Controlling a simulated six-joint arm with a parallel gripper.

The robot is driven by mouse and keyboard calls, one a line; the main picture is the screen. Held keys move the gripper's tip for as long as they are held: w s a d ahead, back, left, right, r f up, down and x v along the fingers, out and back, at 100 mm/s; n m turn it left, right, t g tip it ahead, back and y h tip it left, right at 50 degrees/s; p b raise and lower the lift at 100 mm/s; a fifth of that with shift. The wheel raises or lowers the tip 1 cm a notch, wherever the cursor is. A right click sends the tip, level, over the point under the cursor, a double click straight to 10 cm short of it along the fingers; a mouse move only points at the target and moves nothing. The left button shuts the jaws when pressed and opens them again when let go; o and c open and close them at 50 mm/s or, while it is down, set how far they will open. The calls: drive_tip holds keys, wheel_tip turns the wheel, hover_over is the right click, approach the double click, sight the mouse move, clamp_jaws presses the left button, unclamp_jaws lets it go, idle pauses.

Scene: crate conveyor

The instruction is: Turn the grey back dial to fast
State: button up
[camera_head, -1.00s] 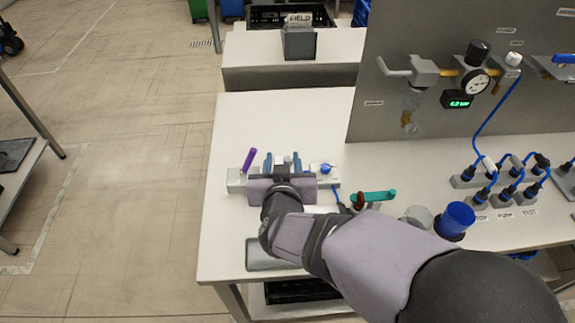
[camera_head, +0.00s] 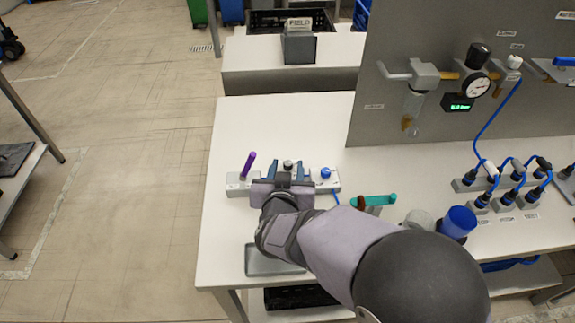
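A light grey control strip (camera_head: 235,184) lies on the white table. A purple lever (camera_head: 248,164) stands at its left and a blue knob (camera_head: 326,173) at its right. I see nothing held. Whether a finger touches the knob, and where the dial points, I cannot tell. My gripper hides the strip's middle.
A teal handle (camera_head: 374,200), a grey round part (camera_head: 420,218) and a blue cup (camera_head: 458,221) stand right of my arm. A grey tray (camera_head: 262,262) lies at the near left. A grey upright panel (camera_head: 400,45) carries a gauge. The table's far left is clear.

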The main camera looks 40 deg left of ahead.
drive_tip(key=shift+w+a+f, duration=0.25)
drive_tip(key=shift+w+a, duration=0.05)
drive_tip(key=shift+w, duration=0.15)
clamp_jaws()
